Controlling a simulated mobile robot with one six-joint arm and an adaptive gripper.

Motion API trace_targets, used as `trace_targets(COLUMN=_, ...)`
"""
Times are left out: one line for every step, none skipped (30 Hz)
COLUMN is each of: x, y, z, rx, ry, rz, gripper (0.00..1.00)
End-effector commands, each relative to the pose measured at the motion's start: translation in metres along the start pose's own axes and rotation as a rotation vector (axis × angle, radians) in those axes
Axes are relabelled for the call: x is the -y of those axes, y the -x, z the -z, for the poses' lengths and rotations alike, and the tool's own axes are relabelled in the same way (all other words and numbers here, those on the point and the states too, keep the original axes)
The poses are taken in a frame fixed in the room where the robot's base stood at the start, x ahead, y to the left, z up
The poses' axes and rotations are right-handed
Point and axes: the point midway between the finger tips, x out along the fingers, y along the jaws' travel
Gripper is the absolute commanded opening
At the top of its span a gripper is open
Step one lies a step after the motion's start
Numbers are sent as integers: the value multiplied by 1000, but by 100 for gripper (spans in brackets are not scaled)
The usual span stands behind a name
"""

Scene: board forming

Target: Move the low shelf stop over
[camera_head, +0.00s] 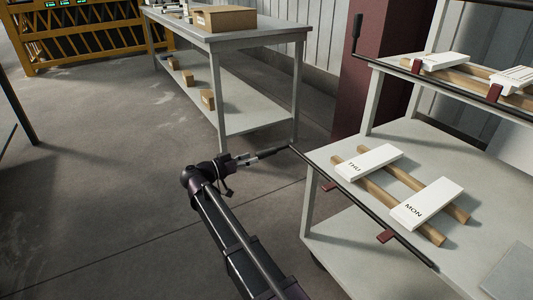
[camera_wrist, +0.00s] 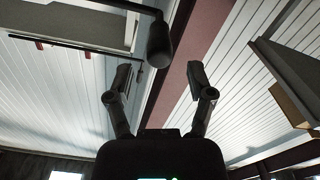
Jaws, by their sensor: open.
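The low shelf stop is a black bar (camera_head: 365,208) along the front edge of the low shelf (camera_head: 400,140). Its red tabs (camera_head: 387,236) stick outward, away from the boards. Its handle (camera_head: 272,152) juts left from the bar's far end toward my gripper (camera_head: 240,159). In the wrist view the dark handle grip (camera_wrist: 160,45) shows between and just beyond the fingertips of my gripper (camera_wrist: 158,75). The gripper is open; I cannot tell whether it touches the handle. White blocks marked THU (camera_head: 370,160) and MON (camera_head: 428,203) rest across two wooden rails (camera_head: 375,188).
The upper shelf has its own stop, with an upright handle (camera_head: 357,35) and red tabs (camera_head: 416,67) against its load. A grey table (camera_head: 240,38) with a cardboard box (camera_head: 222,18) stands behind. A dark red post (camera_head: 365,95) rises behind the rack. The floor at left is clear.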

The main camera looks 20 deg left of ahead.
Motion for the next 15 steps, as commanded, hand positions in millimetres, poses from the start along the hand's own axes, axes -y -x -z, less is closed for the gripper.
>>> trace_targets(x=-1, y=-9, z=0, rx=1, ry=0, rz=-2, gripper=69)
trace_targets(x=0, y=-13, z=0, rx=0, ry=0, rz=-1, gripper=69)
trace_targets(x=0, y=-20, z=0, rx=0, ry=0, rz=-1, gripper=69)
trace_targets(x=0, y=-24, z=0, rx=1, ry=0, rz=-2, gripper=69)
trace_targets(x=0, y=-29, z=0, rx=1, ry=0, rz=-3, gripper=69)
trace_targets(x=0, y=-34, z=0, rx=1, ry=0, rz=-2, gripper=69)
trace_targets(x=0, y=-38, z=0, rx=0, ry=0, rz=-1, gripper=69)
trace_targets(x=0, y=-41, z=0, rx=0, ry=0, rz=-1, gripper=69)
trace_targets(x=0, y=-46, z=0, rx=1, ry=0, rz=-2, gripper=69)
trace_targets(x=0, y=-49, z=0, rx=1, ry=0, rz=-2, gripper=69)
trace_targets(x=0, y=-52, z=0, rx=1, ry=0, rz=-2, gripper=69)
trace_targets(x=0, y=-55, z=0, rx=1, ry=0, rz=-2, gripper=69)
trace_targets(x=0, y=-57, z=0, rx=0, ry=0, rz=-1, gripper=69)
trace_targets(x=0, y=-58, z=0, rx=0, ry=0, rz=-1, gripper=69)
trace_targets(x=0, y=-60, z=0, rx=0, ry=0, rz=-1, gripper=69)
